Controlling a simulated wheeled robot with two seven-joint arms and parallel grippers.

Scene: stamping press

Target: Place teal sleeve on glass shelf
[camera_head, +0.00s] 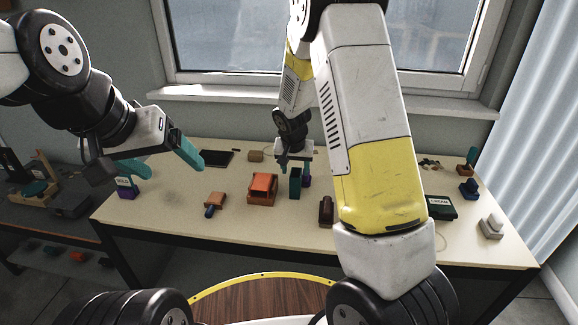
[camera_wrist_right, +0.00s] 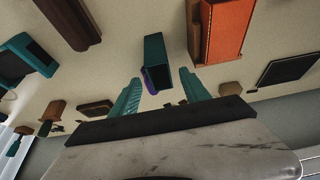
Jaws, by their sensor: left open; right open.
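The teal sleeve (camera_head: 295,183) stands upright on the pale table, right of an orange block. In the right wrist view the teal sleeve (camera_wrist_right: 157,62) shows a dark open end and lies ahead of and between my fingertips. My right gripper (camera_head: 296,164) is open just above and behind the sleeve; its teal fingers (camera_wrist_right: 161,88) are apart, with no clear contact. My left gripper (camera_head: 160,170) is open and empty above the table's left part. I cannot clearly identify a glass shelf; a low shelf (camera_head: 42,262) with small objects shows at the lower left.
A purple piece (camera_head: 307,181) sits close beside the sleeve. The orange block (camera_head: 263,187) and a brown-orange piece (camera_head: 215,201) are to its left, a dark brown block (camera_head: 326,211) to its right. A black box (camera_head: 440,207) is farther right. The table's front left is clear.

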